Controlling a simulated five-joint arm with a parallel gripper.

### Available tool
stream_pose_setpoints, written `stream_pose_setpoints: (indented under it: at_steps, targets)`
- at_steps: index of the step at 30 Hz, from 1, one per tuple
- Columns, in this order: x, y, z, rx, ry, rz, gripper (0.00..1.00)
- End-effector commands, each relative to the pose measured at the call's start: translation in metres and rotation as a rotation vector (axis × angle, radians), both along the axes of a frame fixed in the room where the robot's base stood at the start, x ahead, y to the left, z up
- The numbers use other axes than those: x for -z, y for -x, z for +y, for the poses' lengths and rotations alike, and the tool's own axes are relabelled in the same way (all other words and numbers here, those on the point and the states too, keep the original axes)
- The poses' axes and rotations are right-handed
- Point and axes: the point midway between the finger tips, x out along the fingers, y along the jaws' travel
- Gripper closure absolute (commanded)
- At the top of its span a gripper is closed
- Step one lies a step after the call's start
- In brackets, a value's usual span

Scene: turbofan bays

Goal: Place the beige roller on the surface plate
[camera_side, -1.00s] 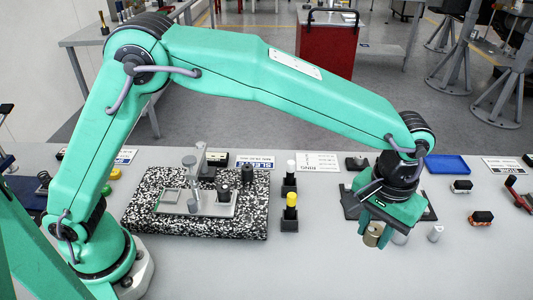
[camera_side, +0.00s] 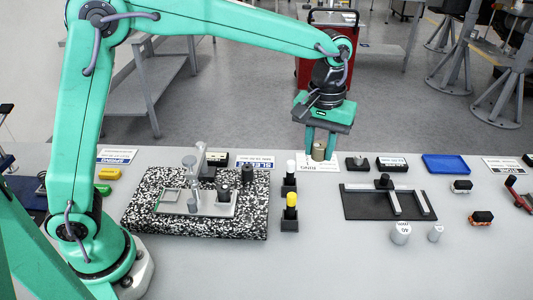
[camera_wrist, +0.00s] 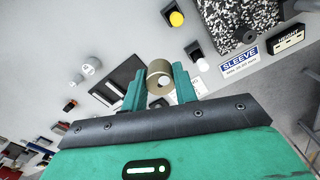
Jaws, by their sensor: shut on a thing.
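The beige roller (camera_side: 319,151) is held between the two green fingers of my gripper (camera_side: 320,155), raised above the table's back part. In the wrist view the roller (camera_wrist: 156,68) sits between the fingers, its round end with a pale centre facing the camera. The surface plate (camera_side: 255,218) is a black-and-white speckled slab at left of centre in the side view, to the left of my gripper. Part of it shows at the top of the wrist view (camera_wrist: 235,18). The roller is apart from the plate.
A grey metal fixture (camera_side: 215,203) with a post and dark knob stands on the plate. White-topped (camera_side: 290,172) and yellow-topped (camera_side: 291,205) pieces stand right of it. A black frame (camera_side: 375,210), silver cylinders (camera_side: 400,233) and a blue tray (camera_side: 445,164) lie farther right. The plate's front-right area is bare.

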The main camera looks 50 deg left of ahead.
Motion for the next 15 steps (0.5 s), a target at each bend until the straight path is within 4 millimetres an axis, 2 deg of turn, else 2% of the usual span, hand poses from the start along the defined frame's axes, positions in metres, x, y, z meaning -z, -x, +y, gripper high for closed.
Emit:
stream_pose_setpoints:
  at_steps: [1, 3, 8, 15]
  targets:
    - [-0.002, -0.001, 0.018, -0.039, 0.001, -0.001, 1.0]
    - [-0.003, -0.001, 0.041, -0.087, 0.001, -0.001, 1.0]
    - [-0.004, 0.003, 0.091, -0.197, 0.0, -0.001, 1.0]
    - [-0.006, 0.02, 0.161, -0.361, 0.001, -0.001, 1.0]
